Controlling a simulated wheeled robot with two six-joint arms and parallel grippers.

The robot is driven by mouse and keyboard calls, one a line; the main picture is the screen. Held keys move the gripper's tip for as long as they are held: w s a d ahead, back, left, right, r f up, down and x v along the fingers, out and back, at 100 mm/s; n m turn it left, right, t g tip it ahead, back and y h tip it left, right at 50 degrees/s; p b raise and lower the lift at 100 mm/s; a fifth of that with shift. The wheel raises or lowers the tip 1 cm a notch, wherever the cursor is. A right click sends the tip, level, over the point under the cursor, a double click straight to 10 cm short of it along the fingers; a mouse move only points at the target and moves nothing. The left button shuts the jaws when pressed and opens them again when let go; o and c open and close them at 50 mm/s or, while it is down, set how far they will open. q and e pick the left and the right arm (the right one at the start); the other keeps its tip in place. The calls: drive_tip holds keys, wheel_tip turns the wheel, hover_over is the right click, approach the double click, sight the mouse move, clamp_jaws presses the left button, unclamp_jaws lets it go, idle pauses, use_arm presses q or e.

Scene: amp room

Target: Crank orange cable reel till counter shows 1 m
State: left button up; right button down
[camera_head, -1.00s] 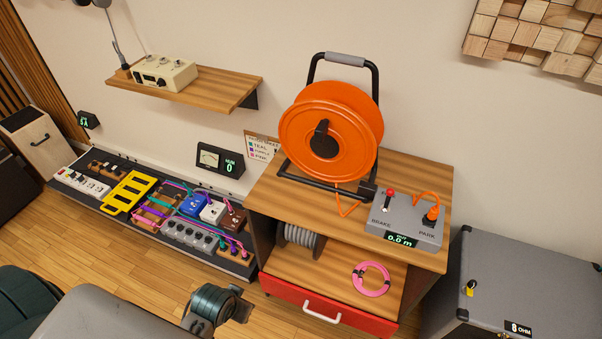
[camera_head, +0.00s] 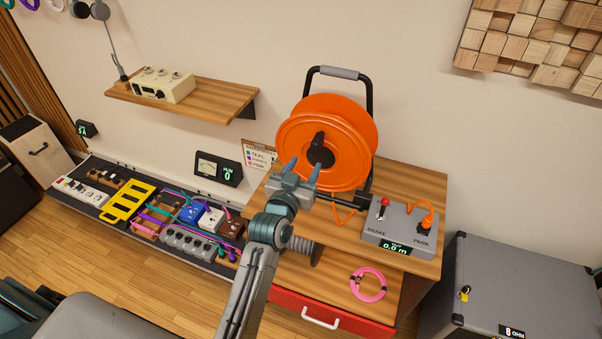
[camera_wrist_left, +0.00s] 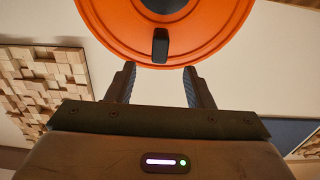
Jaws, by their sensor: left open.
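The orange cable reel (camera_head: 347,128) stands in a black frame on the wooden cabinet; its face also fills the top of the left wrist view (camera_wrist_left: 203,42). Its black crank handle (camera_head: 319,143) points up from the hub in the head view, and it shows between the fingertips in the left wrist view (camera_wrist_left: 160,45). My left gripper (camera_head: 303,168) is open and empty in front of the reel's lower left face, just short of the handle. The counter (camera_head: 396,249) on the grey box reads 0.0 m. My right gripper is not in view.
The grey box (camera_head: 376,236) carries a red brake lever (camera_head: 383,203) and an orange plug (camera_head: 427,218) at PARK. A pink cable coil (camera_head: 368,285) lies on the lower shelf. A pedalboard (camera_head: 100,207) sits left, a grey cabinet (camera_head: 480,275) right.

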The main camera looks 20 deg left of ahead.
sight(314, 150)
use_arm(q)
drive_tip(key=shift+w+d+b, duration=0.15)
drive_tip(key=shift+w+b, duration=0.95)
drive_tip(key=shift+w, duration=4.05)
clamp_jaws()
